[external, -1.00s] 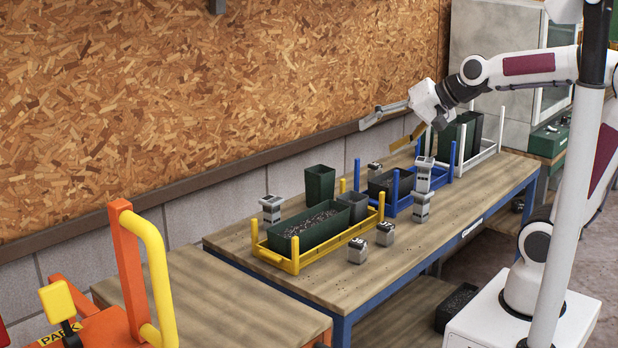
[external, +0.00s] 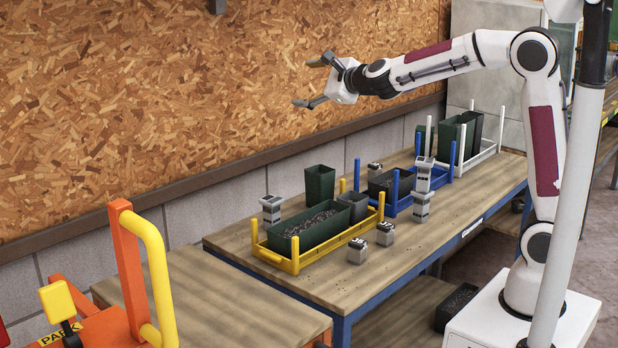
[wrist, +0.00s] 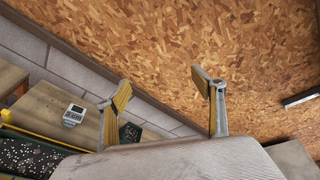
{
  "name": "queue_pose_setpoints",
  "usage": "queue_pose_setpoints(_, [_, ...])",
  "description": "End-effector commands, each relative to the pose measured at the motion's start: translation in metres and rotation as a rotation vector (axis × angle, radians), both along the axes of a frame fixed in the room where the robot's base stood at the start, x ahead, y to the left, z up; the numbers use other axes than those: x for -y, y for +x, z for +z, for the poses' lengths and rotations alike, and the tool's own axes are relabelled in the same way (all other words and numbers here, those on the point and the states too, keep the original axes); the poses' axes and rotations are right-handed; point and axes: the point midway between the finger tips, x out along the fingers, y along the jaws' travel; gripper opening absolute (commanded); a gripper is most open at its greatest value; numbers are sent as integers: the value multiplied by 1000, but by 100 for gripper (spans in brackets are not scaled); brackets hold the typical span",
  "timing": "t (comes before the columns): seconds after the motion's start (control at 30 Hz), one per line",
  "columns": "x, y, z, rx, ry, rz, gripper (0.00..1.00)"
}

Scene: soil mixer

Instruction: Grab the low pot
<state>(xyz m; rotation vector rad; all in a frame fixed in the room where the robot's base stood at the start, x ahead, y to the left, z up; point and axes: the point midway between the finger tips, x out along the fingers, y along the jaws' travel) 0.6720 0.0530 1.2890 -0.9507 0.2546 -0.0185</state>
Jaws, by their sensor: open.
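My gripper (external: 313,82) is open and empty, high above the bench in front of the chipboard wall; its spread fingers also show in the wrist view (wrist: 160,95). A long, low dark green pot (external: 316,234) filled with dark soil sits in the yellow rack (external: 290,264), below the gripper. Its soil shows at the lower left of the wrist view (wrist: 30,155). A smaller dark pot (external: 354,206) sits beside it. Another low dark pot with soil (external: 459,304) is on the lower shelf. I cannot tell which is the named low pot.
A tall green pot (external: 320,183) stands behind the yellow rack. A blue rack (external: 398,206) with a soil-filled pot and a white rack (external: 486,154) with tall pots stand further right. Several small grey blocks (external: 357,250) lie around. The bench front is mostly clear.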

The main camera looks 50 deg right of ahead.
Motion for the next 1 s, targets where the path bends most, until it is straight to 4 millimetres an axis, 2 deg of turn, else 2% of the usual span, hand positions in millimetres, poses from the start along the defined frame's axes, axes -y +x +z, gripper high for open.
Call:
queue_pose_setpoints(0.2, [18,31,-24,55,234,-212,68])
queue_pose_setpoints(0.37, [32,44,-47,102,393,-377,68])
queue_pose_setpoints(0.5, [43,49,-73,147,517,-527,68])
queue_pose_setpoints(0.77, [57,43,-130,251,708,-811,68])
queue_pose_setpoints(1.0, [61,20,-189,367,831,-1078,68])
